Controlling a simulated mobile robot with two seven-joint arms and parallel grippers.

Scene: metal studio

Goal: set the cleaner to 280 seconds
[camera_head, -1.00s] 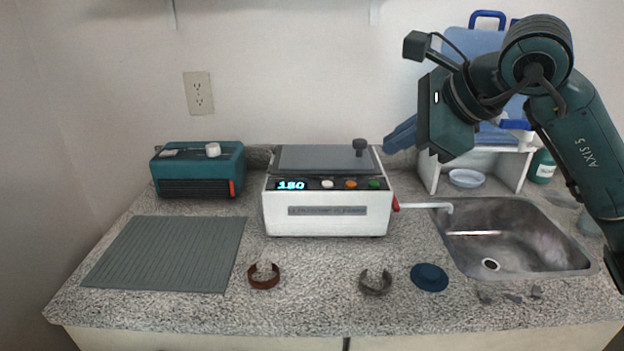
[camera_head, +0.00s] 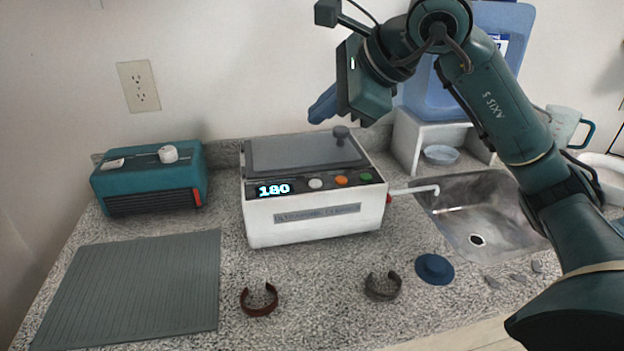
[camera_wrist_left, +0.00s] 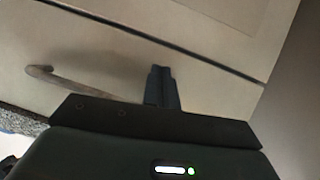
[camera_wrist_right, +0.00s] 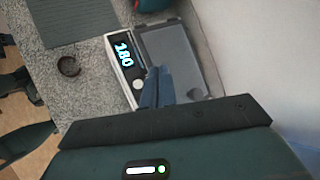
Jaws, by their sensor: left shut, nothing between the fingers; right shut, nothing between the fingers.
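The cleaner (camera_head: 310,232) is a white box with a grey lid (camera_head: 300,152) and dark knob (camera_head: 341,132). Its lid is down. The lit display (camera_head: 273,189) appears to read 180; it also shows in the right wrist view (camera_wrist_right: 123,52). Right of the display are white (camera_head: 315,183), orange (camera_head: 341,180) and green (camera_head: 366,177) buttons. My right gripper (camera_head: 318,112) is shut and empty, above the back of the cleaner, apart from the buttons. My left gripper (camera_wrist_left: 161,72) is shut and empty in front of pale cabinet fronts; the head view does not show it.
A teal device (camera_head: 150,182) and a grey ribbed mat (camera_head: 135,285) are at the left. Two open rings (camera_head: 259,308) (camera_head: 382,292) and a blue disc (camera_head: 434,269) lie in front.

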